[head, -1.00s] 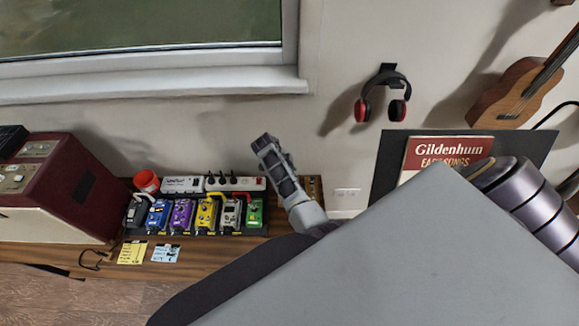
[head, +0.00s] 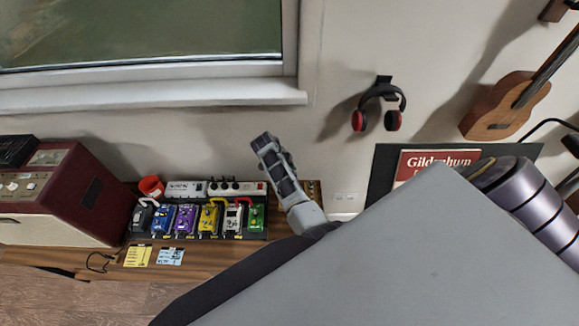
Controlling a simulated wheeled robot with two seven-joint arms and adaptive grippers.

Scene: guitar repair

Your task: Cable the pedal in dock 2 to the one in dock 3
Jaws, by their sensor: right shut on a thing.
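A pedal row stands on a dark pedalboard (head: 205,237) at the left. From the left it holds a grey pedal (head: 141,219), a blue pedal (head: 163,219), a purple pedal (head: 185,219), a yellow pedal (head: 209,221), a white pedal (head: 233,218) and a green pedal (head: 256,217). Short cable loops show at some pedal tops, too small to trace. Dock numbers are unreadable. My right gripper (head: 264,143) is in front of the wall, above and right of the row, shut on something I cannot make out. My left gripper is out of view.
A red amplifier (head: 85,185) stands left of the board. A red cup (head: 151,187) and a power strip (head: 237,188) are behind the pedals. Yellow (head: 138,256) and blue notes (head: 170,256) lie in front. Headphones (head: 379,105) hang on the wall. My arm hides the lower right.

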